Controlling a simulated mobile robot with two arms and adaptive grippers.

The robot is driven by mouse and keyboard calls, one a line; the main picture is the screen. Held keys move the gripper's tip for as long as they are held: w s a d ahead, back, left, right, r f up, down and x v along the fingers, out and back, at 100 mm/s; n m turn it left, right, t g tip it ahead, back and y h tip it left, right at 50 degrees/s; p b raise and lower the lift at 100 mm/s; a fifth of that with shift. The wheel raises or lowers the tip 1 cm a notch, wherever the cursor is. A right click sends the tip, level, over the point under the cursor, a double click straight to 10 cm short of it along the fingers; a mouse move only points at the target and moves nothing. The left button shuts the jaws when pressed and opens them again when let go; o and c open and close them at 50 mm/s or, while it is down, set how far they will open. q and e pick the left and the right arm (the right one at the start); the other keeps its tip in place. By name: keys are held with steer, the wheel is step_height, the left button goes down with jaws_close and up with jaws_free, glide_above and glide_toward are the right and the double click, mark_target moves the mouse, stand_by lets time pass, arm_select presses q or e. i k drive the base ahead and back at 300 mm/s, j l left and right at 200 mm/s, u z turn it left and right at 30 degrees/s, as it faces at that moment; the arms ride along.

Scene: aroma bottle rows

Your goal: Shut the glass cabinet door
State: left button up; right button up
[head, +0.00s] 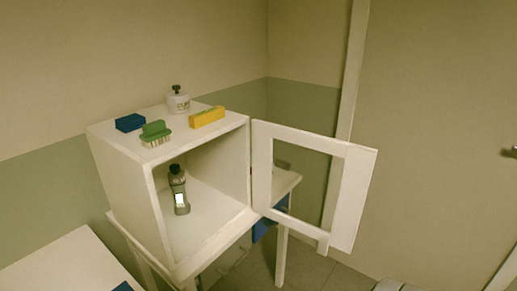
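The white cabinet (161,218) stands on a small white table. Its glass door (361,200) has a white frame and a clear pane. The door is hinged on the cabinet's right side and stands wide open, swung out to the right. A grey bottle with a pale label (180,192) stands upright inside the cabinet. Neither of my grippers is clearly in view.
On the cabinet top are a blue block (130,122), a green brush (156,131), a yellow box (207,118) and a white bottle with a dark cap (178,101). A white table (65,262) is at the lower left. A room door with a handle (511,152) is at the right.

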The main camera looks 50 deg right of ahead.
mark_target(360, 160)
steer(key=l+u, duration=0.1)
steer(key=l, duration=0.4)
steer(key=k+l, duration=0.1)
steer(key=l, duration=0.4)
steer(key=l+u, duration=0.15)
steer(key=l, duration=0.35)
steer(key=k+l, duration=0.1)
steer(key=l, duration=0.35)
steer(key=k+l+u, duration=0.15)
steer(key=l, duration=0.35)
steer(key=l+u, duration=0.1)
steer(key=l, duration=0.35)
steer(key=k+l, duration=0.15)
steer(key=l, duration=0.35)
steer(key=k+l+u, duration=0.15)
steer(key=l, duration=0.3)
